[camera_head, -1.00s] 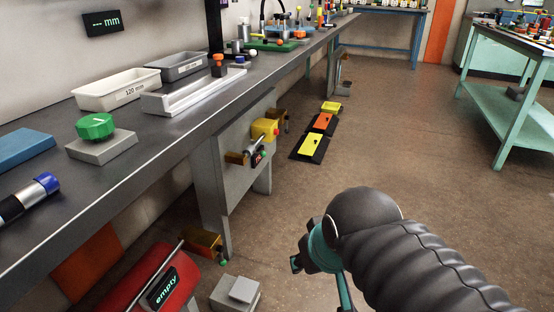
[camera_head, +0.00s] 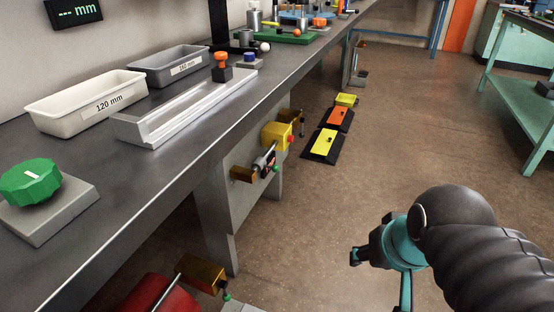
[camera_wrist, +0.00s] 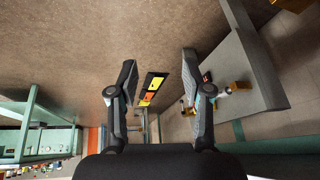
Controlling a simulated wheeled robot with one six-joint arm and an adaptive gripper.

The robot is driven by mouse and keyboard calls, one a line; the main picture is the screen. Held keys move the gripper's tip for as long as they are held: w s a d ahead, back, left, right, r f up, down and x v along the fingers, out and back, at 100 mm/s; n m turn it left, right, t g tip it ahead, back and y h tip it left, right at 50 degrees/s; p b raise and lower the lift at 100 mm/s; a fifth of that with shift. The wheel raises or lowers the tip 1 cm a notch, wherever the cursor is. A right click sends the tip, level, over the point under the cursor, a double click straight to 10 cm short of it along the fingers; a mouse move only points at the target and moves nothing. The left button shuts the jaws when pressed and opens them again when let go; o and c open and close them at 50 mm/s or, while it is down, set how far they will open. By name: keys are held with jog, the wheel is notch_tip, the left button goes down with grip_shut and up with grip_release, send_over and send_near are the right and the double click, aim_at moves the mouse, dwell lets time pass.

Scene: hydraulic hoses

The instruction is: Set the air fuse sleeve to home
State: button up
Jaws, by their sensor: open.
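A small air line assembly is fixed to the grey panel under the bench. It has a brass block (camera_head: 243,174), a silver and black sleeve-like cylinder (camera_head: 264,161), a yellow block (camera_head: 276,135) and a red button. I cannot tell for certain which part is the air fuse sleeve. The assembly also shows small at the right in the wrist view, beside the grey panel (camera_wrist: 232,75). My gripper (camera_wrist: 159,72) is open and empty, its fingers wide apart. In the head view my gripper (camera_head: 362,257) is over open floor, right of the assembly and clear of it.
The bench (camera_head: 165,180) runs along the left with a green knob (camera_head: 30,183), a 120 mm tray (camera_head: 88,101) and a metal channel (camera_head: 190,108). Yellow and orange floor plates (camera_head: 325,142) lie beyond. A teal table (camera_head: 525,100) stands right. The middle floor is clear.

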jog(key=w+a+f+m+g+y+b, duration=0.2)
jog(key=w+a+f+m+g+y, duration=0.1)
jog(key=w+a+f+m+y, duration=0.3)
jog(key=m+t+y+b, duration=0.5)
jog(key=m+t+y, duration=0.3)
jog(key=m, duration=1.2)
send_near(275, 168)
jog(key=shift+g+y, duration=0.4)
jog(key=shift+g, duration=0.1)
jog(key=x, duration=0.3)
jog(key=b+x, duration=0.1)
jog(key=x, duration=0.3)
jog(key=w+x, duration=0.1)
jog(key=x, duration=0.2)
jog(key=shift+w+d+f, duration=0.2)
jog(key=shift+w+f, duration=0.05)
jog(key=shift+f, duration=0.1)
grip_shut()
